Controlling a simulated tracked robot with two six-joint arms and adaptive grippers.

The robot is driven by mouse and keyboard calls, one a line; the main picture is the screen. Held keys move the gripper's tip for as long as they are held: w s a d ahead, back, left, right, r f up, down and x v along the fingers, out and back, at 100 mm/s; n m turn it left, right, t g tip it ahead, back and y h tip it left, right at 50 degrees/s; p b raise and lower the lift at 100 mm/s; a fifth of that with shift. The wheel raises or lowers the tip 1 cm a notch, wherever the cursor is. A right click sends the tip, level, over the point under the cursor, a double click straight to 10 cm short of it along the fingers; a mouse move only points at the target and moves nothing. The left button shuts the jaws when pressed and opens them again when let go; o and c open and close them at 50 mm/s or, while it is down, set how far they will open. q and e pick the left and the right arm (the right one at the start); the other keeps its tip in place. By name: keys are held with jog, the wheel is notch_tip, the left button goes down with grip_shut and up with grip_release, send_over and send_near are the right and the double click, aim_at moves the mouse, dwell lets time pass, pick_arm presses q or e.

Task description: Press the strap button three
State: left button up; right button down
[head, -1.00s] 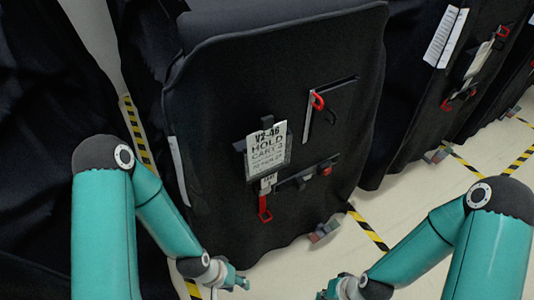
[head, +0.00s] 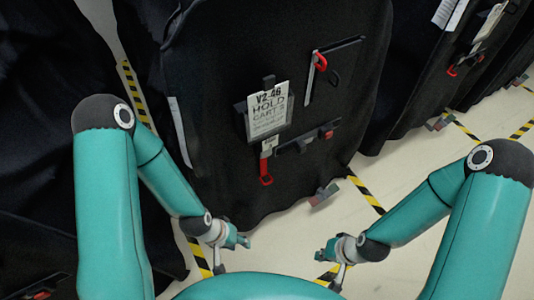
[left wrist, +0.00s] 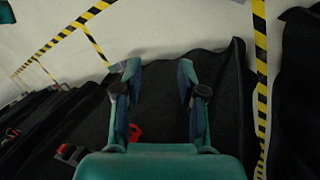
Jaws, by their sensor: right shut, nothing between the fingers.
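A covered cart (head: 220,120) in black cloth stands ahead, with a white tag reading "V2-46 HOLD CART 3" (head: 268,112). Right of and below the tag, a dark strap carries a red button (head: 328,134). My right gripper (head: 320,255) is shut and empty, low over the floor, right of the left one.
A red pull tab (head: 265,170) hangs below the tag. A red hook (head: 320,61) sits on a strap higher up. Another covered cart (head: 425,80) stands at right. The pale floor has yellow-black tape (head: 366,195) and is open at lower right.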

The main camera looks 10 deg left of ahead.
pick_arm(q)
grip_shut()
dwell(1.4)
